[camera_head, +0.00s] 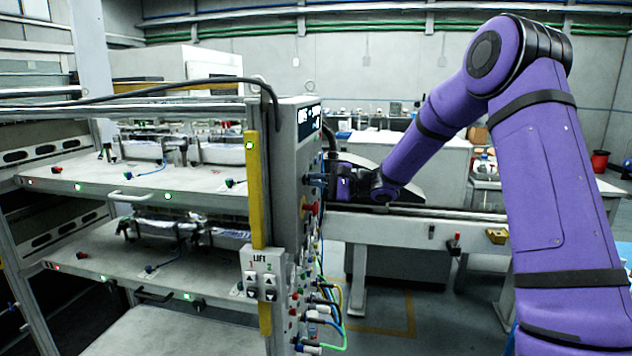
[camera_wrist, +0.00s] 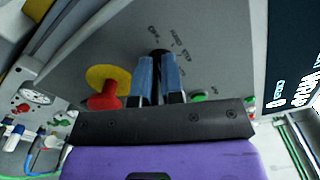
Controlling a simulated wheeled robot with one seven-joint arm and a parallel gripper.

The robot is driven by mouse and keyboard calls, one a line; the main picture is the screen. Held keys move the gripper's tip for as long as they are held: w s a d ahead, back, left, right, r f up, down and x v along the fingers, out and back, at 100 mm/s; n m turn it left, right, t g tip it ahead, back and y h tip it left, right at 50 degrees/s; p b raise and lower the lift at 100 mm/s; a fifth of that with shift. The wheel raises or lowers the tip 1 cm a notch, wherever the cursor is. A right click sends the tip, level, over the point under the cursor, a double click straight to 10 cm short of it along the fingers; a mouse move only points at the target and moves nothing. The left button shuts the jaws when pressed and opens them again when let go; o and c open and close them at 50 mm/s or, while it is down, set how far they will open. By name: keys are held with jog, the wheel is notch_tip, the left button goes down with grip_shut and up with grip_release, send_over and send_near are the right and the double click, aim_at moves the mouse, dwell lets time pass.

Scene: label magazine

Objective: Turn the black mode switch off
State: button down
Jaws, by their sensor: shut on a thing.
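The black mode switch (camera_wrist: 158,53) is on the grey panel of the control cabinet, with faint lettering around it in the wrist view. My gripper (camera_wrist: 157,72) has its two blue fingers closed on either side of the switch, mostly covering it. The switch's exact pointing direction is hard to read. In the head view my gripper (camera_head: 315,178) reaches the cabinet's right-hand face from the right, and the switch itself is hidden there.
A red emergency button on a yellow plate (camera_wrist: 108,80) sits close to the left of my fingers in the wrist view. The control cabinet (camera_head: 285,185) also carries a lit display (camera_head: 309,122), plugs and coloured cables (camera_head: 330,310) lower down. Rack shelves (camera_head: 160,182) stand left.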

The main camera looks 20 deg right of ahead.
jog(key=c, duration=1.2)
grip_release()
jog(key=shift+c, duration=0.2)
jog(key=v, duration=1.1)
